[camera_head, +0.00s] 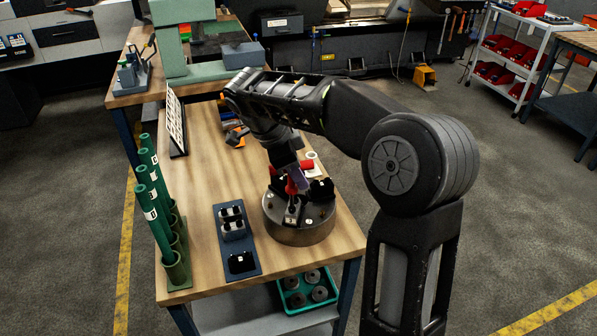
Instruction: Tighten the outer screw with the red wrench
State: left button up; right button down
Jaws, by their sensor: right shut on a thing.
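The red wrench (291,187) is over a round grey chuck (300,233) near the table's front right corner. My right gripper (299,179) is above the chuck and shut on the wrench. The wrench's lower end points down at a grey jaw (292,211) on the chuck's top face. Black jaws (321,188) sit on the chuck too. The screws are too small to tell apart, and I cannot tell whether the wrench tip sits in one. My left gripper is out of view.
A dark blue tray (238,262) with jaw blocks lies left of the chuck. Tall green tubes (155,215) stand in a rack at the left edge. A white roll (312,158), an upright board (176,122) and small tools are behind. A teal bin (307,306) is on the shelf below.

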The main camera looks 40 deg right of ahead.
jog(key=shift+f, duration=0.1)
jog(key=shift+s+a+m+g+p, duration=0.15)
jog(key=shift+m+g+p, duration=0.35)
jog(key=shift+m+p, duration=1.05)
jog(key=shift+n, duration=0.25)
jog(key=shift+f, duration=0.1)
jog(key=shift+n+b, duration=0.35)
jog(key=shift+n, duration=0.35)
jog(key=shift+s, duration=0.1)
jog(key=shift+r, duration=0.2)
